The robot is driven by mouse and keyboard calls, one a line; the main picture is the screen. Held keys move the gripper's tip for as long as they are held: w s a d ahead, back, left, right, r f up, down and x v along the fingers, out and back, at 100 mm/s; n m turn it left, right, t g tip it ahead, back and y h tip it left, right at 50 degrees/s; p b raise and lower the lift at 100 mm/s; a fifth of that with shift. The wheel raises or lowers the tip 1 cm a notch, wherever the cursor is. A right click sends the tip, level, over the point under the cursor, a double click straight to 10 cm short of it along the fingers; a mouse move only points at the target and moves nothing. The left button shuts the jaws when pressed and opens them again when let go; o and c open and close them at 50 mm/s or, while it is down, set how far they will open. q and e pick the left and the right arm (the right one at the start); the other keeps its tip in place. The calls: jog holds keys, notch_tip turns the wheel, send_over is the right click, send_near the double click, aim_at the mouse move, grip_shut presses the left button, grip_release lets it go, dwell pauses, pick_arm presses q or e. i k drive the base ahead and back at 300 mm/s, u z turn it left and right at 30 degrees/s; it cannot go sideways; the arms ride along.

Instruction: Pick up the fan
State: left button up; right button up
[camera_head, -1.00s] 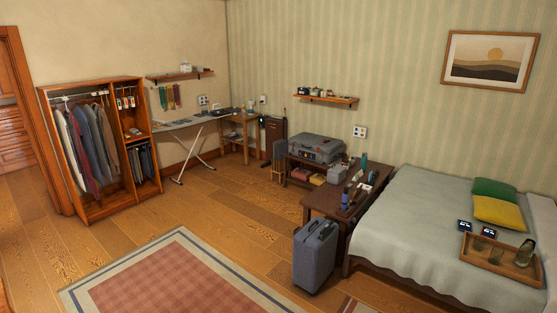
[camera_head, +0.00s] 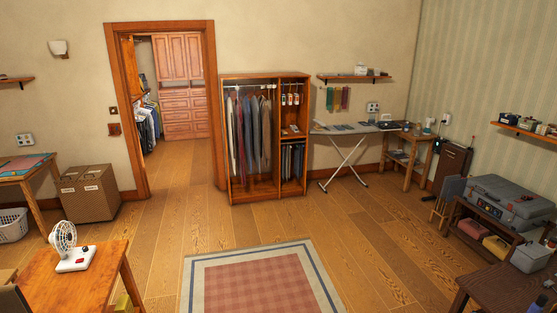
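A small white fan (camera_head: 66,241) with a round caged head and a flat white base stands upright in the head view at the lower left. Neither of my grippers shows in the view.
A cardboard box (camera_head: 89,194) and a white laundry basket (camera_head: 12,225) stand behind the wooden table. A rug (camera_head: 262,279) lies on the floor to its right. An open wardrobe (camera_head: 266,138) and an ironing board (camera_head: 348,129) stand at the back wall. The floor between is clear.

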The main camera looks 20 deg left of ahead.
aim_at(67, 263)
jog(key=u, duration=1.15)
jog(key=i, duration=1.7)
jog(key=u, duration=0.8)
